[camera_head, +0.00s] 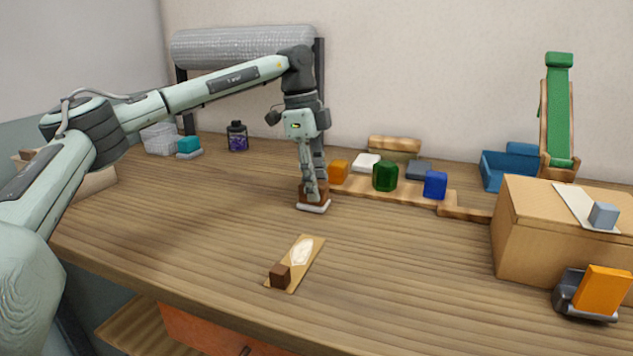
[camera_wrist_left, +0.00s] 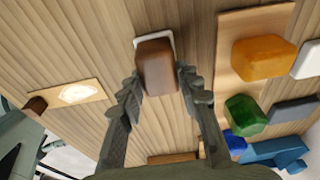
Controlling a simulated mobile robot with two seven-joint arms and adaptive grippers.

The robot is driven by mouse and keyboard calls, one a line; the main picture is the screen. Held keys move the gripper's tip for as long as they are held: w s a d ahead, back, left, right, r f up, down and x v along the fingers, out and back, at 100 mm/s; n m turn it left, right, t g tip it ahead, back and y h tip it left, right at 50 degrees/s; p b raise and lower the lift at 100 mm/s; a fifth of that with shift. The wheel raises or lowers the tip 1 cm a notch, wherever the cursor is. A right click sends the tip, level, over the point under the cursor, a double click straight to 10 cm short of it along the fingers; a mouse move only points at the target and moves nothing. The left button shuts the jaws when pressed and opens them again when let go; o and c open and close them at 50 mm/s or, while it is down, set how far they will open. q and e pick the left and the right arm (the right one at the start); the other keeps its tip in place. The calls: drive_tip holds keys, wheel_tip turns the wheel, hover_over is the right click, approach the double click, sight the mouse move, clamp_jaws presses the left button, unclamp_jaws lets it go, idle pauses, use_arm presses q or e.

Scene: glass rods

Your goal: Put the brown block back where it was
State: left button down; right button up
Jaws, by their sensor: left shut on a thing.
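My left gripper (camera_head: 313,188) reaches down over the table and is shut on a brown block (camera_head: 312,199). In the left wrist view the brown block (camera_wrist_left: 156,68) sits between the two fingers (camera_wrist_left: 160,80). A white pad (camera_head: 314,208) is directly under the block; its edge also shows behind the block in the left wrist view (camera_wrist_left: 168,38). I cannot tell whether the block rests on the pad or is slightly above it. A smaller dark brown cube (camera_head: 280,276) is on a light wooden board (camera_head: 312,246) with a pale oval patch nearer the front. My right gripper is not in view.
Right of the gripper, a wooden strip (camera_head: 405,200) has an orange block (camera_head: 338,171), a green block (camera_head: 385,176) and a blue block (camera_head: 435,185) by it. A cardboard box (camera_head: 545,235) stands at the right. The table left of the gripper is mostly clear.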

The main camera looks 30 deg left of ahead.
use_arm(q)
drive_tip(key=shift+f, duration=0.2)
drive_tip(key=c, duration=1.1)
unclamp_jaws()
drive_tip(key=shift+o, duration=0.2)
drive_tip(key=shift+r, duration=0.15)
wheel_tip(320, 180, up, 12)
drive_tip(key=a, duration=0.2)
drive_tip(key=shift+s, duration=0.3)
